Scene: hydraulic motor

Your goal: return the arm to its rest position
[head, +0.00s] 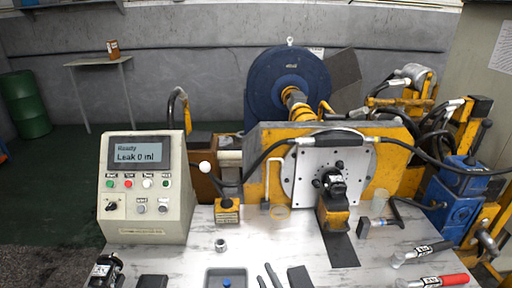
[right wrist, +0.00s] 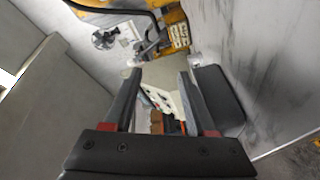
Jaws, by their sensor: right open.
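My right gripper (right wrist: 158,78) shows in the right wrist view. Its two dark fingers are apart, and I see nothing held between them. In the head view I cannot clearly make out either gripper. A small black motor with a white label (head: 333,183) sits at the round silver plate (head: 303,178) of the test stand, above a yellow and black block (head: 333,212). A similar black labelled part (head: 104,272) stands at the lower left, cut by the picture edge. The control box (head: 145,190) reads "Ready" and "Leak 0 ml".
The pale worktop (head: 190,257) holds a grey tray (head: 226,276), a metal ring (head: 221,245), a red-handled tool (head: 440,281) and a black-handled tool (head: 425,252). A blue valve unit (head: 462,185) with hoses stands at the right. A green barrel (head: 25,104) stands at the far left.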

